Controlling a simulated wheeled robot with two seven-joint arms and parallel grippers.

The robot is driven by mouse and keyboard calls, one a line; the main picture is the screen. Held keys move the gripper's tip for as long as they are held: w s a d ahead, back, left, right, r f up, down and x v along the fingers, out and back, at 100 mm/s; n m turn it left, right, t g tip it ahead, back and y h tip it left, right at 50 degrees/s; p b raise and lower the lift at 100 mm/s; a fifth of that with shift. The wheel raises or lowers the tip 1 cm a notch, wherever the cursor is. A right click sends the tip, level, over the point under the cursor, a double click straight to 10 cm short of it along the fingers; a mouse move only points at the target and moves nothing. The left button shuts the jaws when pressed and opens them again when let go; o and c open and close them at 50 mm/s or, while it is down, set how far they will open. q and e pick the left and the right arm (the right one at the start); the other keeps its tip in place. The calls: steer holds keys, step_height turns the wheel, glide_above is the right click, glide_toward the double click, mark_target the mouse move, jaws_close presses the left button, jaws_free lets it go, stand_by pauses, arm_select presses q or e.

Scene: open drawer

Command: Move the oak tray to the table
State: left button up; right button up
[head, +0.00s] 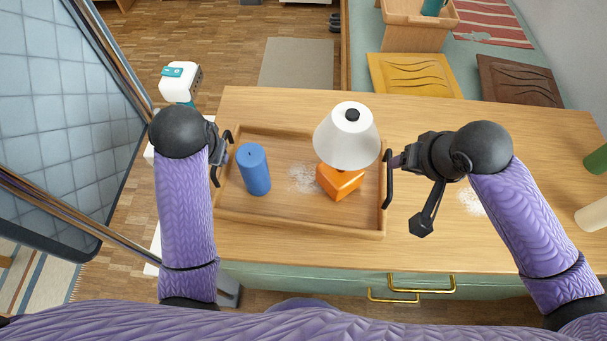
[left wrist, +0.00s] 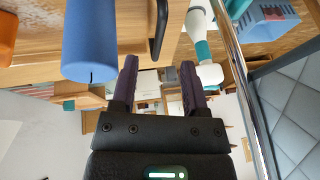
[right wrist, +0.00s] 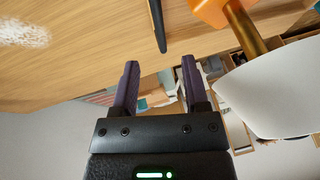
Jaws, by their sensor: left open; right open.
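The oak tray (head: 300,222) lies on a wooden cabinet top (head: 440,250). It carries a blue candle (head: 254,172) at left and a lamp (head: 347,140) with white shade and orange base at right. White powder lies between them. A black handle stands on each short side. My left gripper (head: 221,150) is open at the left handle (left wrist: 158,30), which shows just beyond its fingertips in the left wrist view. My right gripper (head: 396,162) is open beside the right handle (head: 388,180), also just beyond its fingertips (right wrist: 158,68) in the right wrist view. Neither grips anything.
Powder (head: 470,201) also lies on the cabinet top at right. A green object (head: 597,160) and cream cylinder (head: 592,217) stand at its right edge. Brass drawer handles (head: 420,291) are in front. Yellow (head: 412,75) and brown (head: 518,80) panels lie behind. A framed panel (head: 60,110) stands at left.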

mark_target(385, 179)
arm_select(q)
steer(key=x, duration=1)
arm_select(e)
steer(key=x, duration=1)
arm_select(q)
jaws_close()
arm_select(e)
jaws_close()
arm_select(q)
steer(key=shift+a, duration=0.1)
steer(key=shift+a+r, duration=0.1)
steer(key=shift+a, duration=0.1)
arm_select(e)
steer(key=shift+d, duration=0.25)
